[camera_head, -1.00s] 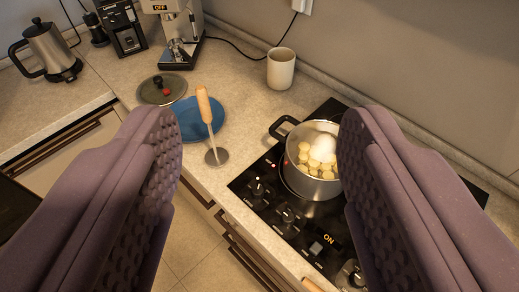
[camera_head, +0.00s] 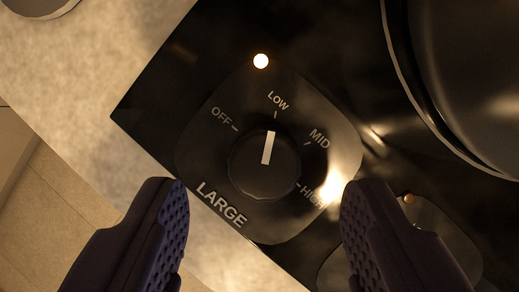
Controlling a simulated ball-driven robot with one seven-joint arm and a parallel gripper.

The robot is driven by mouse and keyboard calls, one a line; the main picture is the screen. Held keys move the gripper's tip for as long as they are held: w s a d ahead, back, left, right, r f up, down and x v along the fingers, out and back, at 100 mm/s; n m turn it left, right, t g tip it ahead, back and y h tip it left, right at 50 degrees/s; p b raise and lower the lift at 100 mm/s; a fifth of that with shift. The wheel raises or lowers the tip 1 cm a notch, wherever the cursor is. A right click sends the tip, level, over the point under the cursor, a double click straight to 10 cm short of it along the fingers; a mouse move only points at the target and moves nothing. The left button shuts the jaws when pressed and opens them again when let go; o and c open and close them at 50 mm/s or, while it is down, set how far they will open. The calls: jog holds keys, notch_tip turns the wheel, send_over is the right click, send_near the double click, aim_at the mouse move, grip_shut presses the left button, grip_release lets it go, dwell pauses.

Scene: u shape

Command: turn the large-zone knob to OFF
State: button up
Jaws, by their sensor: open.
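The large-zone knob (camera_head: 264,164) is a round black dial on the black cooktop, labelled LARGE. Its white pointer line aims up and slightly right, at about the LOW mark. OFF is marked to its upper left, MID to its upper right and HIGH to its right. A small indicator light (camera_head: 261,61) glows above the dial. My gripper (camera_head: 262,205) is open and empty. Its two purple fingers stand apart at the lower left and lower right of the knob in the picture, not touching it.
The dark side of the pot (camera_head: 470,70) fills the upper right. Part of another knob plate (camera_head: 440,235) shows at the lower right, partly behind the right finger. The pale counter (camera_head: 75,95) borders the cooktop on the left, with a round metal thing (camera_head: 40,6) at the top left.

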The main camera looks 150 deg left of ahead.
aim_at(267, 173)
jog(key=shift+b+x, duration=0.5)
jog(key=shift+x, duration=1.1)
jog(key=c, duration=1)
jog(key=shift+r, duration=0.1)
jog(key=shift+c, duration=0.2)
